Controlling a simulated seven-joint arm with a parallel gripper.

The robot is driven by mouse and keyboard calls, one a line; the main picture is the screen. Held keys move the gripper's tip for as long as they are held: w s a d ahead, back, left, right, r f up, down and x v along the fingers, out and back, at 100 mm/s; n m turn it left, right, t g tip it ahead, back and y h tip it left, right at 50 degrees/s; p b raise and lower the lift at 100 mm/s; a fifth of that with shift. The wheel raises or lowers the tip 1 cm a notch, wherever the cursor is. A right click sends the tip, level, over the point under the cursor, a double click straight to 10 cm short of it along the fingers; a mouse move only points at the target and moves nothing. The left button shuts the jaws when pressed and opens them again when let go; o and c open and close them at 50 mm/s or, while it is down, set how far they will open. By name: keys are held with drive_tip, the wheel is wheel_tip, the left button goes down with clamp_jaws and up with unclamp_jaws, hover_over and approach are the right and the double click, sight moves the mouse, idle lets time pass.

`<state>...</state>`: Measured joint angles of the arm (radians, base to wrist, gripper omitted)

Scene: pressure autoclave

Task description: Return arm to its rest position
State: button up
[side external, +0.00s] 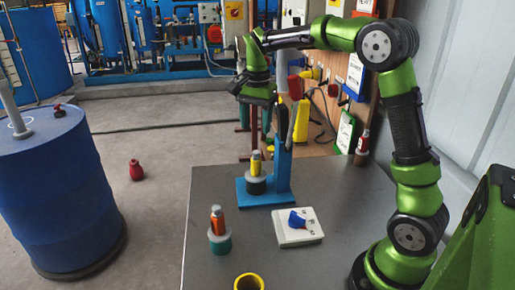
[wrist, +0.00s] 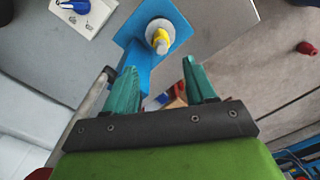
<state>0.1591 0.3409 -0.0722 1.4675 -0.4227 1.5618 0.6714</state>
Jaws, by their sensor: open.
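My green arm reaches over the far side of the grey table. My gripper (side external: 256,115) hangs fingers down above the table's far edge. In the wrist view my gripper (wrist: 160,70) shows two teal fingers spread apart with nothing held between them. The blue press stand (side external: 265,196) is on the table below my gripper. A yellow cylinder (side external: 256,164) stands upright on a grey and dark round piece on its base. The yellow cylinder also shows from above in the wrist view (wrist: 160,38), beyond the fingertips and apart from them.
An orange-red cylinder (side external: 217,220) stands on a teal and grey round piece. A white box with a blue switch (side external: 298,226) and a yellow-rimmed cup (side external: 249,282) are nearby. A blue drum (side external: 55,190) stands left. A tool board (side external: 345,95) and wall are behind right.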

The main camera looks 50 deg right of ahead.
drive_tip(key=s+a+r+n+t+y, duration=0.1)
drive_tip(key=s+a+n+t, duration=0.2)
drive_tip(key=s, duration=0.7)
drive_tip(key=s+a+r+n+t, duration=0.1)
drive_tip(key=s+a+n+t, duration=0.2)
drive_tip(key=s+a+n, duration=0.5)
drive_tip(key=shift+s+a+n+t+y, duration=0.3)
drive_tip(key=shift+s+a+t+y, duration=0.1)
drive_tip(key=shift+s+a, duration=0.4)
